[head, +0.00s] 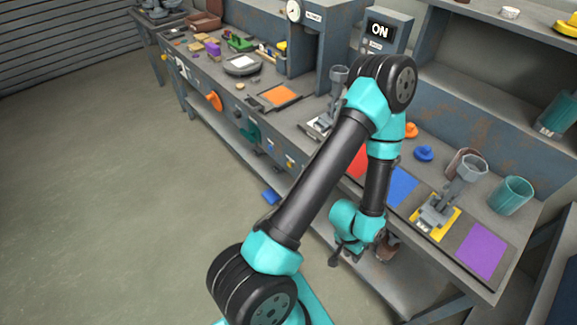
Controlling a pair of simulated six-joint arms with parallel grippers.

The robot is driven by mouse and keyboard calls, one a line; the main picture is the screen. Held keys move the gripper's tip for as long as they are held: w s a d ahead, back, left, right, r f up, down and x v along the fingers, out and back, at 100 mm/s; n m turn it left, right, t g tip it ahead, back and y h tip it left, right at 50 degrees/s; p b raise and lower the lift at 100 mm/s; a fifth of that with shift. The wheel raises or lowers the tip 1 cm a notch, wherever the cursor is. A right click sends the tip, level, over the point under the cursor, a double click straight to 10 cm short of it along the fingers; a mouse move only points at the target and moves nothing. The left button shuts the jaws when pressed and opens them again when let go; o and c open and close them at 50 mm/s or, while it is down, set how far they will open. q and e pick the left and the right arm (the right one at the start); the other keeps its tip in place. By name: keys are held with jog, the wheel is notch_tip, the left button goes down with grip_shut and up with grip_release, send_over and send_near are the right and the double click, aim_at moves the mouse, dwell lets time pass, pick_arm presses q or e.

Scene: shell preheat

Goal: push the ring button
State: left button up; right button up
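A grey control box (397,27) with a lit "ON" display (380,30) stands at the back of the bench in the head view. Small light marks show below the display, too small to tell whether one is the ring button. My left arm crosses the middle of the view and hides part of the bench below the box. My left gripper (346,256) points down in front of the bench's front edge, well apart from the box. Its dark fingers are small, and their opening cannot be made out. My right gripper is not in view.
Red, blue (402,187) and purple (483,250) mats lie on the bench, with a grey fixture (440,209) and a teal cup (510,195) at the right. A dial gauge (294,11) stands left of the box. The floor at left is clear.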

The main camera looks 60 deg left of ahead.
pick_arm(q)
grip_shut()
dwell(0.8)
